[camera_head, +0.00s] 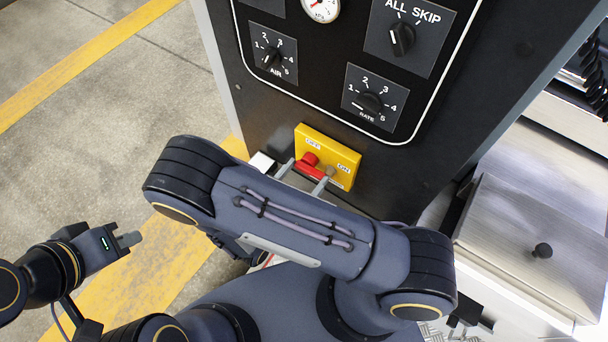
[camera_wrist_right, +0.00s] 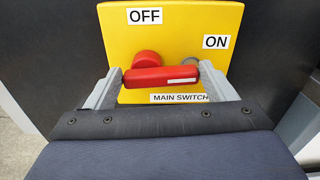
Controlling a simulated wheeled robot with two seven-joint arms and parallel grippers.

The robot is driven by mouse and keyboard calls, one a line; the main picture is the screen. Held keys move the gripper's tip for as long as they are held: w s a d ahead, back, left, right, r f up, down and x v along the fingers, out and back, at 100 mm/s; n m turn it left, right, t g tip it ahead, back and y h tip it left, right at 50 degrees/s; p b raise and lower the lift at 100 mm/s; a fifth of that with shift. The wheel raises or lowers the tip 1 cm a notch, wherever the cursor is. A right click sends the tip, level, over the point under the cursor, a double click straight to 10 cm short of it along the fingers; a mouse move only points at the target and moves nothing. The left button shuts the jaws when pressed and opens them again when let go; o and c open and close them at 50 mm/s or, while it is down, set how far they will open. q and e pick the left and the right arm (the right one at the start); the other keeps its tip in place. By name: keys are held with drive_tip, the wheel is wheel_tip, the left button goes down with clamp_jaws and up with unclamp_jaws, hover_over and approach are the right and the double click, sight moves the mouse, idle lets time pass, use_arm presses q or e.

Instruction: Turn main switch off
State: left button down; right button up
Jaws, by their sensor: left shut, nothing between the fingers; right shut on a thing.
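The main switch is a yellow plate (camera_head: 342,152) low on the black panel, labelled OFF and ON. It fills the top of the right wrist view (camera_wrist_right: 188,20). Its red handle (camera_wrist_right: 160,77) lies level across the plate, with a round red knob (camera_wrist_right: 147,59) behind its left part, below OFF. My right gripper (camera_head: 307,172) is shut on the handle, one finger at each end, and its fingers show in the right wrist view (camera_wrist_right: 163,82). My left gripper (camera_head: 130,239) is shut and empty, away at the lower left.
Above the switch the panel carries an AIR dial (camera_head: 272,55), a RATE dial (camera_head: 371,101), an ALL SKIP knob (camera_head: 402,38) and a gauge (camera_head: 322,8). A metal lid with a black knob (camera_head: 542,250) stands at right. Open floor with yellow stripes lies left.

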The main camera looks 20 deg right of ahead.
drive_tip(key=n, duration=0.4)
drive_tip(key=shift+w+a+r, duration=0.15)
drive_tip(key=shift+r, duration=0.1)
drive_tip(key=shift+w+a+r+n+p, duration=0.1)
drive_tip(key=shift+w+a+n+p, duration=0.2)
drive_tip(key=shift+n, duration=1.9)
drive_tip(key=shift+w+a+f+n+p, duration=0.15)
drive_tip(key=shift+w+n+p, duration=0.15)
drive_tip(key=shift+n, duration=1.9)
drive_tip(key=shift+w+a+r+n+p, duration=0.15)
drive_tip(key=shift+w+a+n+p, duration=0.2)
drive_tip(key=shift+n, duration=1.85)
drive_tip(key=shift+s+d, duration=0.1)
drive_tip(key=shift+d, duration=0.05)
drive_tip(key=o, duration=1)
